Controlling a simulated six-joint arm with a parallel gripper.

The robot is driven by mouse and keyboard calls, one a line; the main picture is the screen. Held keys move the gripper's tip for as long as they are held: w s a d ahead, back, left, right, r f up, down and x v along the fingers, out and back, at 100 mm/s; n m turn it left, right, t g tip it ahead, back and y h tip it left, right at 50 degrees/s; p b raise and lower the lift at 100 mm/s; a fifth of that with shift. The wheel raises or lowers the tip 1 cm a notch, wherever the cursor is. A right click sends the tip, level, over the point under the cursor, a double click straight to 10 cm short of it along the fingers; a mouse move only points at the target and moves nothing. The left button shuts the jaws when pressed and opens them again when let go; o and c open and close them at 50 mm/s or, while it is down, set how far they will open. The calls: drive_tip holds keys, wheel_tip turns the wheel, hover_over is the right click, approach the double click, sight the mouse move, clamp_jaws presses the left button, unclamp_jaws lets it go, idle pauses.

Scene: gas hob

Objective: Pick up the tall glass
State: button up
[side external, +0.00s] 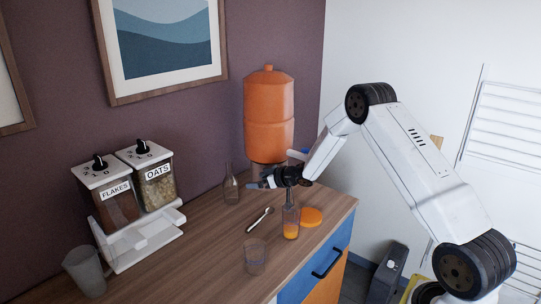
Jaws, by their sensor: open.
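A tall, narrow clear glass vessel (291,218) with some orange content at its bottom stands upright on the wooden counter (200,262), near the front edge. A shorter clear glass (255,258) stands to its left and nearer the camera. I cannot tell for certain which of the clear vessels is the tall glass. My gripper (263,183) is open, pointing left, above and behind the narrow vessel in the picture. No object shows between its fingers, though they are small and dark here.
A clear flask (231,187) stands by the wall, left of my gripper. An orange dispenser (269,115) rises behind it. A spoon (260,220) and an orange disc (312,217) lie on the counter. Flakes and oats dispensers (133,190) and a grey cup (86,271) are at left.

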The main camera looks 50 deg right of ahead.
wheel_tip(320, 180, up, 6)
drive_tip(key=f, duration=0.1)
drive_tip(key=n+g+y, duration=0.2)
drive_tip(key=n+y, duration=0.3)
drive_tip(key=y, duration=0.1)
hover_over(301, 208)
drive_tip(key=s+d, duration=0.3)
drive_tip(key=s, duration=0.1)
drive_tip(key=f, duration=0.1)
drive_tip(key=shift+w+d+f, duration=0.1)
drive_tip(key=shift+f, duration=1)
drive_tip(key=shift+w+f, duration=0.1)
drive_tip(key=shift+f, duration=0.95)
drive_tip(key=shift+x, duration=1.35)
drive_tip(key=shift+x, duration=2.6)
drive_tip(key=shift+r, duration=0.1)
